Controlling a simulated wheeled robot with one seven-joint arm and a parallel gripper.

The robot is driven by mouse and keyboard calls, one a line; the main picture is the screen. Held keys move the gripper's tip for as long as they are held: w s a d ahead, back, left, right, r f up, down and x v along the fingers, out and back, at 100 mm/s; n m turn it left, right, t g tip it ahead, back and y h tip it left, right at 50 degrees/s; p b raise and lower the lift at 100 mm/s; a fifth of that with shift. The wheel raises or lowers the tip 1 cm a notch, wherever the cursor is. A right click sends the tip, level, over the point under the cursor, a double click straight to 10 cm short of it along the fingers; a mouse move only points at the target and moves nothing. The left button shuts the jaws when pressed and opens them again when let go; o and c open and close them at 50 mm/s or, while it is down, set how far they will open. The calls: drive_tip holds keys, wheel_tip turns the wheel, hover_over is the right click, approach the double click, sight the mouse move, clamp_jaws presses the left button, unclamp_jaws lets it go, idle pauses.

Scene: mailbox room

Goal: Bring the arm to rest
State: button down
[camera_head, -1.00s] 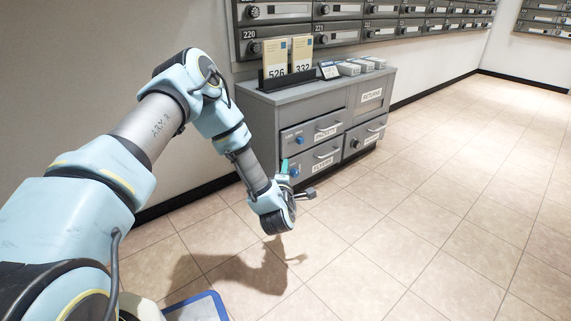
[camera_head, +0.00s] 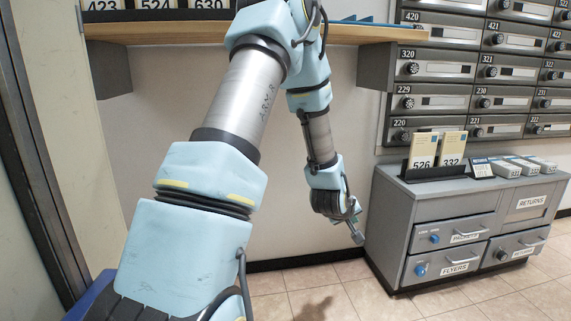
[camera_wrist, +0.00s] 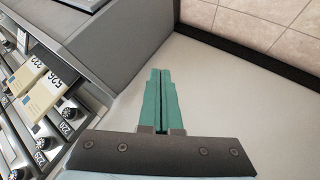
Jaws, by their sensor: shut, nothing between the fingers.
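My gripper (camera_wrist: 160,85) shows in the wrist view with its two green fingers pressed together and nothing between them. In the head view my gripper (camera_head: 355,222) hangs at the end of the bent arm, left of the grey cabinet (camera_head: 385,215) and apart from it. The fingers are small and partly hidden by the wrist there. My arm (camera_head: 250,95) rises through the middle of the head view, then bends down to the right.
A wooden shelf (camera_head: 170,33) with numbered cards runs behind my arm. Numbered mailboxes (camera_head: 440,68) fill the wall at the right. Two cards, 526 (camera_head: 422,152) and 332 (camera_head: 452,148), stand on the cabinet. Floor (camera_head: 345,290) in front of the wall is clear.

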drive_tip(key=s+a+r+m+g+y+p, duration=0.1)
drive_tip(key=s+a+r+g+y+p, duration=0.1)
drive_tip(key=s+a+r, duration=0.55)
drive_tip(key=s+a+r+m+g+y+p, duration=0.15)
drive_tip(key=s+a, duration=0.35)
drive_tip(key=a, duration=0.5)
drive_tip(key=s+a+r+g+y+p, duration=0.2)
drive_tip(key=s+a+r+g, duration=0.1)
drive_tip(key=s+a+r, duration=0.4)
wheel_tip(320, 180, up, 36)
drive_tip(key=w+a+p, duration=0.1)
drive_tip(key=p, duration=3.6)
drive_tip(key=shift+a, duration=0.2)
drive_tip(key=shift+f+m, duration=0.1)
drive_tip(key=shift+m, duration=0.15)
